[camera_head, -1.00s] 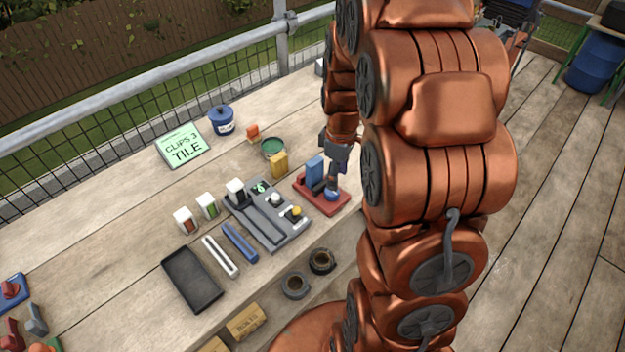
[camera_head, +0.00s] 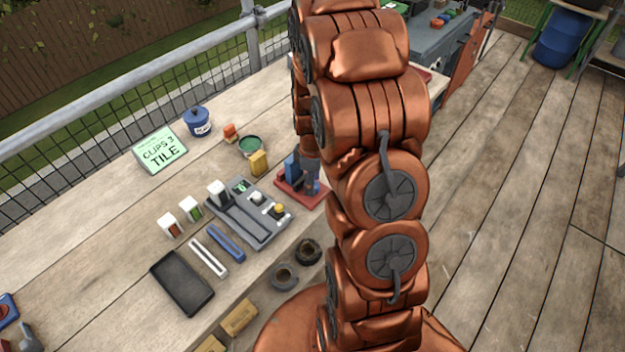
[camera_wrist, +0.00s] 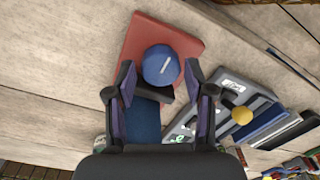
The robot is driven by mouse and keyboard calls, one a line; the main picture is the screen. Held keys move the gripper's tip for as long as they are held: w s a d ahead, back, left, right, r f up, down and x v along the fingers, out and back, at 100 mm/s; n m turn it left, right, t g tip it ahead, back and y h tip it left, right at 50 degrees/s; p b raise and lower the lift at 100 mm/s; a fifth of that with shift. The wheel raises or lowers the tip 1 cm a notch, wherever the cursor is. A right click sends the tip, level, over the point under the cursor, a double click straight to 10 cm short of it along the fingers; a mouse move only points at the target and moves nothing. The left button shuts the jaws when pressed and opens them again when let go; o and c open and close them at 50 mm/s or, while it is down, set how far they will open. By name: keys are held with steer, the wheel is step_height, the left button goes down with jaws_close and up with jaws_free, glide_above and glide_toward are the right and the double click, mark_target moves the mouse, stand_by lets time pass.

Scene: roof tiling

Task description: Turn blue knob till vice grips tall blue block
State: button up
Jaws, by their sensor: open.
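The vice has a red base (camera_wrist: 195,48) and a round blue knob (camera_wrist: 163,66) with a white line on top. In the wrist view my gripper (camera_wrist: 161,80) is open, with one finger on each side of the knob. I cannot tell whether either finger touches it. The tall blue block (camera_wrist: 147,120) stands at the vice beyond a dark jaw, partly hidden by my gripper. I cannot tell whether the jaw touches the block. In the head view the block (camera_head: 292,167) stands left of my gripper, and my arm hides part of the vice.
A grey tray (camera_head: 235,222) with white and yellow knobs lies left of the vice. A yellow block (camera_head: 259,163) and a green-topped tin (camera_head: 251,146) stand behind. The left tabletop has free room.

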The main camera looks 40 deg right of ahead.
steer(key=shift+f, duration=0.5)
steer(key=c, duration=0.9)
